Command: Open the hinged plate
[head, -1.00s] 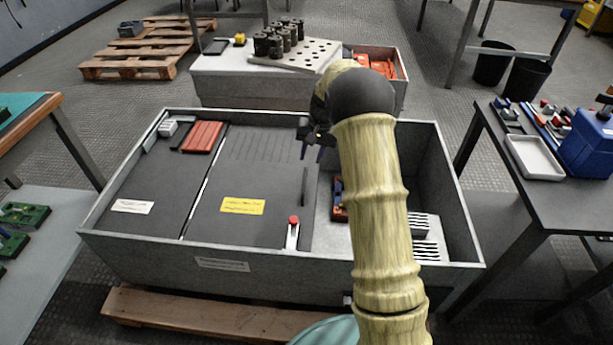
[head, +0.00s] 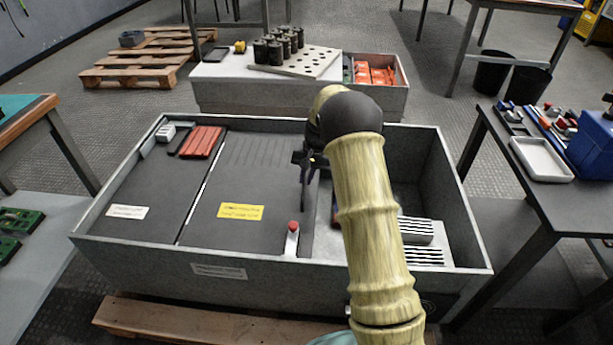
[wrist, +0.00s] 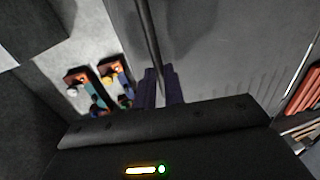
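The hinged plate (head: 255,185) is the dark grey panel with a yellow label (head: 240,211), lying flat in the grey cabinet. It fills the wrist view's upper middle (wrist: 215,55). Its dark bar handle (wrist: 149,40) stands near its right edge. A latch with a red knob (head: 293,226) is at the plate's front right corner. My gripper (wrist: 162,88) is at the handle, with a dark purple finger on each side of the bar and a narrow gap visible between them. Contact with the bar cannot be told. In the head view my gripper (head: 309,172) is partly hidden by my arm.
Right of the plate is an open bay with white slotted blocks (head: 418,243) and small coloured parts (wrist: 112,82). Red bars (head: 201,142) lie at the cabinet's back left. The cabinet walls (head: 463,205) surround everything. Tables stand at both sides.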

